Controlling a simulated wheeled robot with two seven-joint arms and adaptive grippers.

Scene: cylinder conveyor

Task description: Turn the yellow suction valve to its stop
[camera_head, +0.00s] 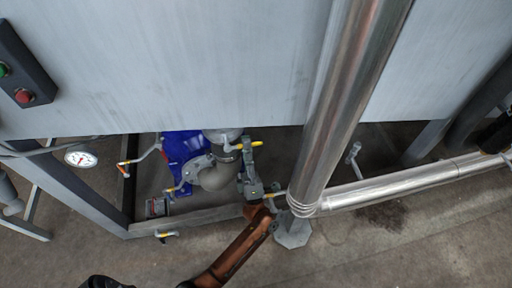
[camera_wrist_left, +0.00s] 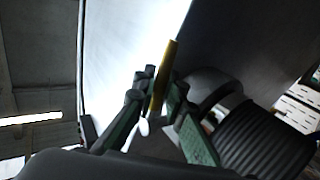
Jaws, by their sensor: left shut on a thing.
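The yellow valve handle (camera_head: 252,144) sticks out beside the grey pipe elbow of the blue pump. In the left wrist view the yellow handle (camera_wrist_left: 172,58) stands upright, slightly tilted, between the fingers. My left gripper (camera_head: 247,154) reaches up to it from below on the brown arm. In the wrist view the left gripper (camera_wrist_left: 160,88) is shut on the handle, with a finger on each side. The valve body behind the fingers is mostly hidden. My right gripper is not in view.
A shiny vertical pipe (camera_head: 340,95) stands close to the right of my gripper and joins a horizontal pipe (camera_head: 400,188). A large grey panel (camera_head: 180,70) hangs above. The blue pump (camera_head: 180,150), a round gauge (camera_head: 80,158) and other yellow-tipped handles (camera_head: 165,235) lie left.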

